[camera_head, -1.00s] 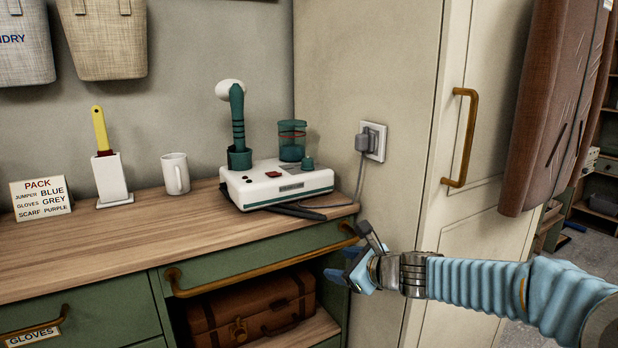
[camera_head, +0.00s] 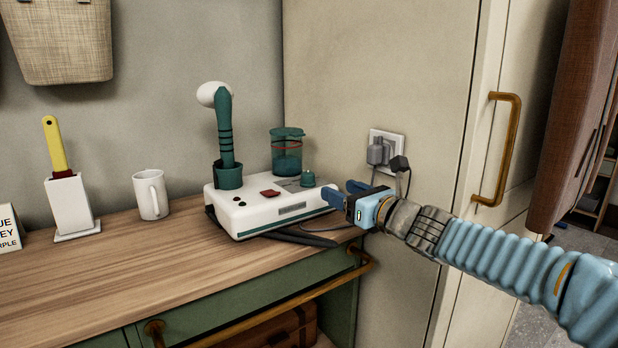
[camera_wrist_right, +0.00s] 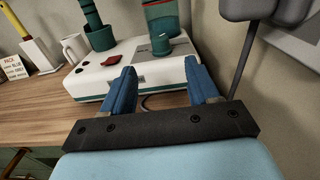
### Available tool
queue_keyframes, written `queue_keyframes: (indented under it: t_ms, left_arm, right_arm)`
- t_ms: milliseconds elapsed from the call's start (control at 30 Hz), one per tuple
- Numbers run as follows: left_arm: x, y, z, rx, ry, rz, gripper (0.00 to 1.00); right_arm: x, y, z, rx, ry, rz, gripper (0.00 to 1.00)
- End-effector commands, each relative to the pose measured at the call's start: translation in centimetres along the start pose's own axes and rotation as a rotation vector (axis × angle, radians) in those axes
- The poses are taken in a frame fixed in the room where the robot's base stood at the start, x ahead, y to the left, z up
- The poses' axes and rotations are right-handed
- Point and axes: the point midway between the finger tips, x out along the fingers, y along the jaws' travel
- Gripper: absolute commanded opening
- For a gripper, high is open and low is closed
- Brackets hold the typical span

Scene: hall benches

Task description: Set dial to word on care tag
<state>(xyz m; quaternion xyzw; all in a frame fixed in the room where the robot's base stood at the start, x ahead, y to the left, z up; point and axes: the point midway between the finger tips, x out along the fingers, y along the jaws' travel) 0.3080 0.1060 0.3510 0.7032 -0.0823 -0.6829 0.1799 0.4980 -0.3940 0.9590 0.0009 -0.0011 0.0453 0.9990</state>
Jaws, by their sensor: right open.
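A white steamer base (camera_head: 265,208) stands on the wooden counter against the back wall. My right gripper (camera_head: 338,194) is open and empty at the right end of the base. In the right wrist view its two blue fingers (camera_wrist_right: 157,90) are spread, pointing at the base. A care tag is not seen, and the dial's markings are too small to read. My left gripper is not in view.
A green steamer handle (camera_head: 226,135) and a clear green water tank (camera_head: 287,152) rise from the base. A plug (camera_head: 379,153) with a cord is on the wall at right. A white mug (camera_head: 151,194) and a yellow-handled brush holder (camera_head: 70,205) stand left. The front counter is clear.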

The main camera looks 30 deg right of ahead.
Motion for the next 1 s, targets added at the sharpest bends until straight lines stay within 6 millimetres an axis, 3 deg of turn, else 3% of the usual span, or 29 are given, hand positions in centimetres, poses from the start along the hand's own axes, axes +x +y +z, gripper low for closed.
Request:
queue_keyframes:
  t_ms: [200,433,600,900,1000]
  left_arm:
    - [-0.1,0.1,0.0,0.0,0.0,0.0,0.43]
    - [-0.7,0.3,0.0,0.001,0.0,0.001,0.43]
    - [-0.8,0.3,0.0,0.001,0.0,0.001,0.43]
    - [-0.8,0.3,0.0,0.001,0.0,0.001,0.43]
    - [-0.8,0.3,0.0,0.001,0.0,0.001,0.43]
  right_arm:
    - [5.3,0.1,-0.1,-0.001,0.004,0.002,0.6]
    - [9.5,0.0,0.0,-0.001,0.003,0.001,0.6]
    - [10.9,0.0,-0.1,-0.002,0.002,0.001,0.6]
    - [11.1,0.0,-0.1,-0.001,0.001,0.0,0.6]
    - [11.0,0.0,-0.1,-0.001,0.001,0.0,0.44]
